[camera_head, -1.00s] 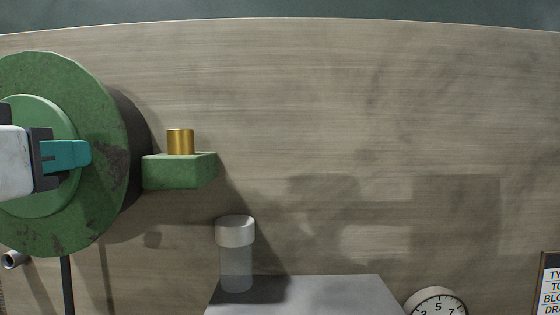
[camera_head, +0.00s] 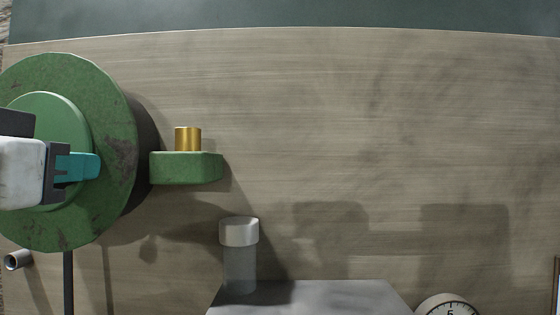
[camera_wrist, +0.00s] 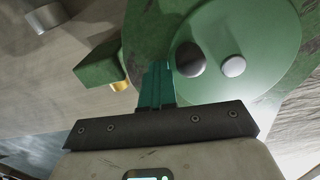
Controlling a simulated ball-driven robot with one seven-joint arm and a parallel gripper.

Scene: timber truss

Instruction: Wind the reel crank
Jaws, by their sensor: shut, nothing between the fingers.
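The green reel (camera_head: 104,105) is a worn round flange with a smaller raised disc (camera_head: 68,118), at the left. In the wrist view the reel (camera_wrist: 278,22) carries a dark round knob (camera_wrist: 190,58) and a pale round cap (camera_wrist: 233,66) on its disc. I cannot tell for sure which is the crank's handle. My gripper (camera_head: 94,166) is in front of the disc, its teal fingers shut together and empty. In the wrist view my gripper (camera_wrist: 158,74) has its tips just left of the dark knob; whether they touch is unclear.
A green block (camera_head: 186,168) with a brass cylinder (camera_head: 188,139) juts out right of the reel. A grey-capped clear cylinder (camera_head: 239,232) stands at a grey surface (camera_head: 320,298) below. A dial (camera_head: 448,305) shows at the bottom right. The wall's upper right is clear.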

